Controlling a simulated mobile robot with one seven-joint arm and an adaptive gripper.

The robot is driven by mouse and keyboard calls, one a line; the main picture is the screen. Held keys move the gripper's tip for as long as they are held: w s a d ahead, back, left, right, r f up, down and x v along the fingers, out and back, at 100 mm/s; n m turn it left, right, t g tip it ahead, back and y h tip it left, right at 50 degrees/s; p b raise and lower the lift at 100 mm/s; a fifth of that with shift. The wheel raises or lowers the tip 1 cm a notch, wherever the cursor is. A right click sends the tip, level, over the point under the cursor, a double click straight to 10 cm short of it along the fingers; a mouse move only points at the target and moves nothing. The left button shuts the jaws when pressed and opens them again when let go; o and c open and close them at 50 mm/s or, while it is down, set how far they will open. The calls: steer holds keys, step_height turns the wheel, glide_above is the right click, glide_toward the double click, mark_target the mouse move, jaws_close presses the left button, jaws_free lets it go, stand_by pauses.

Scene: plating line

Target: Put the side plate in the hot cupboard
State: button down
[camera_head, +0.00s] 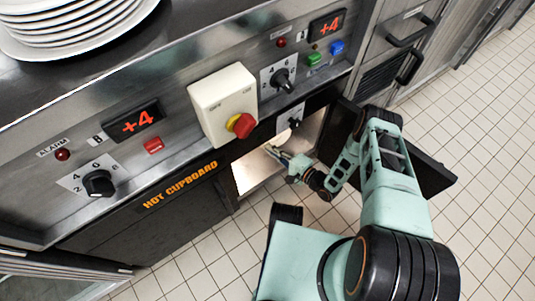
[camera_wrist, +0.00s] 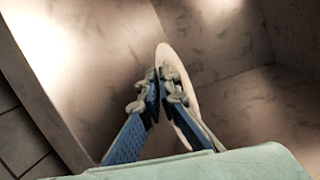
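The hot cupboard (camera_head: 180,187) is the dark front with orange lettering. Its door (camera_head: 428,172) stands open to the right, and the lit opening (camera_head: 251,172) shows pale inner walls. My gripper (camera_head: 277,153) reaches into this opening. In the wrist view my gripper (camera_wrist: 160,82) is shut, with its fingertips close together on the side plate (camera_wrist: 163,53). The plate is white and seen nearly edge-on, tilted, with part of it behind the right finger. The cupboard's inner walls (camera_wrist: 85,60) surround it. I cannot tell whether the plate touches the cupboard floor.
A stack of white plates (camera_head: 75,30) stands on the counter (camera_head: 190,30) at upper left. The panel above the opening carries knobs, displays and a protruding cream switch box (camera_head: 223,95). The open door is close beside my arm. Tiled floor (camera_head: 490,130) is clear at right.

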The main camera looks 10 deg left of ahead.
mark_target(271, 159)
steer(key=shift+w+f+b, duration=0.1)
steer(key=shift+f+b, duration=0.85)
steer(key=shift+f, duration=1.55)
steer(key=shift+f, duration=0.1)
steer(key=c, duration=2.6)
jaws_free()
steer(key=shift+f, duration=0.1)
steer(key=shift+o, duration=0.9)
steer(key=shift+d+r, duration=0.1)
steer(key=shift+r, duration=0.1)
